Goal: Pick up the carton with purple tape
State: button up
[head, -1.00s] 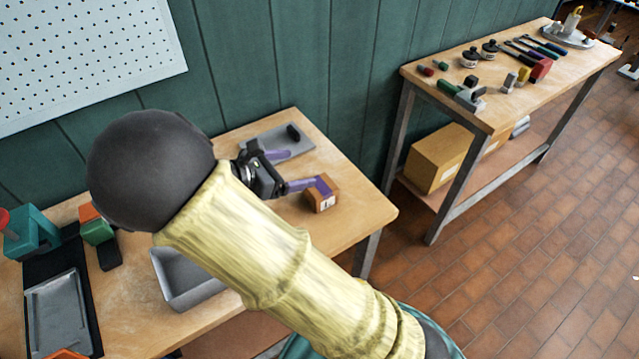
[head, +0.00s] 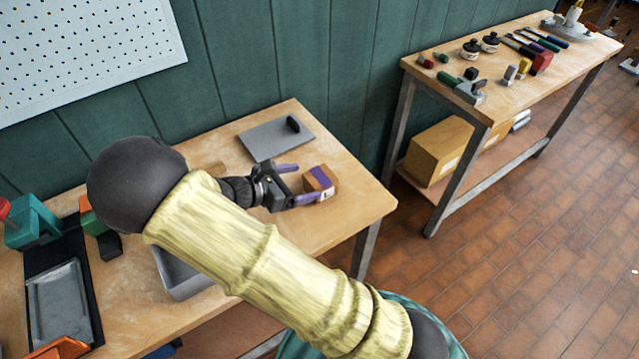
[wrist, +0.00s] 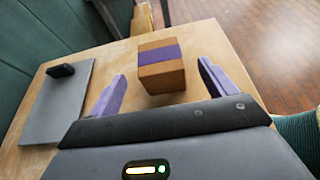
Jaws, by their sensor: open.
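The carton with purple tape (head: 320,181) is a small brown box with a purple band across its top. It sits on the right part of the near wooden bench. My gripper (head: 297,184) is open with purple fingers, just left of the carton in the head view. In the wrist view the carton (wrist: 161,66) is ahead, between the lines of the two spread fingers (wrist: 160,88). The fingers do not appear to touch it.
A grey plate with a black handle (head: 268,138) lies behind my gripper on the bench (head: 368,205). A grey bin (head: 180,275) stands left under my arm. The far workbench (head: 425,68) holds several tools. Bare bench surrounds the carton.

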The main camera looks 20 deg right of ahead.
aim_at(314, 179)
jog(key=shift+w+d, duration=0.1)
jog(key=shift+w, duration=0.1)
jog(key=shift+s+f, duration=0.1)
jog(key=x, duration=0.6)
jog(key=shift+s+d, duration=0.1)
jog(key=shift+d, duration=0.1)
jog(key=shift+a, duration=0.1)
jog(key=shift+c, duration=0.6)
jog(key=c, duration=1.1)
